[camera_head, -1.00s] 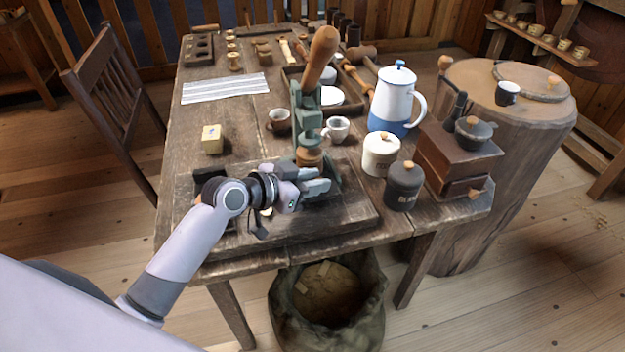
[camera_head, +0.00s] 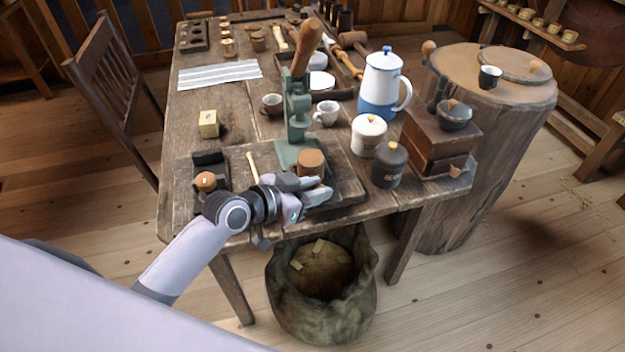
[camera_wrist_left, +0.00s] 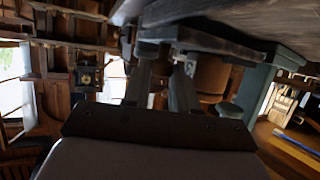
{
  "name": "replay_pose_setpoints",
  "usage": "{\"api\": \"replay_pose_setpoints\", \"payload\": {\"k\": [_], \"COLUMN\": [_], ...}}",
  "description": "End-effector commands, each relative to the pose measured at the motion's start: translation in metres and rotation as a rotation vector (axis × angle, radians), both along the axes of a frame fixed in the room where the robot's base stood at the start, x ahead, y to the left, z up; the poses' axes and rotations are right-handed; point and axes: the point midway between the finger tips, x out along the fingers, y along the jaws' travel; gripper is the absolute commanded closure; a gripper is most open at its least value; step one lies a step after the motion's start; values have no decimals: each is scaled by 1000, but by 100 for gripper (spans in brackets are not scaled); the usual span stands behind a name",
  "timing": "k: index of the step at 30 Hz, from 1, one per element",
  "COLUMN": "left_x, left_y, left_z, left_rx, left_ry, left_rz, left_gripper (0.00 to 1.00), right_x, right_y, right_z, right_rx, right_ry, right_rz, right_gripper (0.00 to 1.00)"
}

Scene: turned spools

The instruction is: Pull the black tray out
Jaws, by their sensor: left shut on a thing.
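My left gripper (camera_head: 318,190) is at the front of the green lever press (camera_head: 296,110), low over the dark board. It is shut on the black tray (camera_wrist_left: 215,38), which shows in the left wrist view as a dark flat piece at the fingertips. A turned wooden piece (camera_head: 311,160) stands in front of the press post, seemingly on the tray; it also shows in the wrist view (camera_wrist_left: 211,74). In the head view my fingers hide most of the tray. My right gripper is out of view.
A dark canister (camera_head: 389,166) and a white canister (camera_head: 369,136) stand to the right, before a wooden grinder (camera_head: 436,143). A wooden-topped piece (camera_head: 206,181) is left of my wrist. The table's front edge is close; a sack (camera_head: 322,285) stands below.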

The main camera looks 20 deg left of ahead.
Motion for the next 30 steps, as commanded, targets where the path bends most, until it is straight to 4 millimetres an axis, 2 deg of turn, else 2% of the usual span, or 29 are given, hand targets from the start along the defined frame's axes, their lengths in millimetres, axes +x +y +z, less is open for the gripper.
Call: {"api": "replay_pose_setpoints", "payload": {"k": [4,5,6,17,30], "left_x": [0,0,0,-3,-45], "left_y": [1,1,1,3,32], "left_z": [0,0,0,1,21], "left_rx": [-1,-1,-1,0,1], "left_ry": [-1,-1,-1,0,0], "left_rz": [1,1,1,1,2], "left_gripper": [100,70,65,65,65], "right_x": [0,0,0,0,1], "right_y": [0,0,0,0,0], "right_z": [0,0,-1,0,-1], "right_rx": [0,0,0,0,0], "right_ry": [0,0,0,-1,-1], "right_rz": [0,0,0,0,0], "right_gripper": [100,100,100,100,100]}}
